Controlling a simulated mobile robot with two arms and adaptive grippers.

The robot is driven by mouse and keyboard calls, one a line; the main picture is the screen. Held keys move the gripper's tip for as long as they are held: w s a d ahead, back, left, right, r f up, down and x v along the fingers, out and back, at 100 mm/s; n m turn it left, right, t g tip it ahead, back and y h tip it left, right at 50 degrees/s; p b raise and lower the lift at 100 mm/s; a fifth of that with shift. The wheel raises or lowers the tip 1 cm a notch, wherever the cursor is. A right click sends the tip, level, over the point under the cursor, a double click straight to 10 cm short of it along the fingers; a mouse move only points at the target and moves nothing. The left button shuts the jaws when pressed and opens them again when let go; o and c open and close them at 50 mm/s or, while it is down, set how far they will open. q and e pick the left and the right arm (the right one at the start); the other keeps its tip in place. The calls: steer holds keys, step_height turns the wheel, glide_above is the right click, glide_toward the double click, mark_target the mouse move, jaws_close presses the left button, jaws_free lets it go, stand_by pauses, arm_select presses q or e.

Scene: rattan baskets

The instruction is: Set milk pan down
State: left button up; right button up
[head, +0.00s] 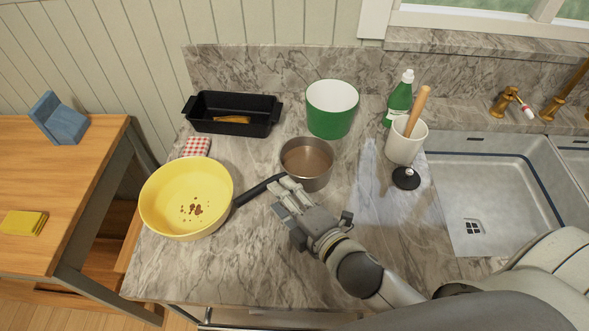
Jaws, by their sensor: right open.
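The milk pan (307,166) is a small grey metal pan with brownish insides. It stands upright on the marble counter in the middle of the head view. Its dark handle (255,191) points to the lower left, toward the yellow bowl. My right gripper (283,187) is at the near side of the pan, over the inner end of the handle. It is open, and the fingers hide where handle and pan meet. I cannot tell whether the fingers touch the handle. My left gripper is not in view.
A yellow bowl (170,203) with brown bits stands close to the handle's end. A green pot (331,123), a black baking dish (214,125), a checkered cloth (197,147) and a utensil crock (405,151) stand around. A sink (480,190) is right. The front counter (240,270) is clear.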

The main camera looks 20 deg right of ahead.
mark_target(268, 183)
steer(key=shift+w+a, duration=0.2)
steer(key=shift+w, duration=0.4)
steer(key=shift+w+a+f+p, duration=0.1)
steer(key=shift+w+p, duration=0.25)
steer(key=shift+w, duration=0.1)
steer(key=p+x, duration=0.1)
steer(key=x, duration=0.2)
steer(key=shift+f, duration=0.1)
steer(key=shift+w+a+f, duration=0.2)
steer(key=shift+w+f, duration=0.05)
steer(key=shift+w, duration=0.4)
steer(key=shift+s, duration=0.1)
jaws_close()
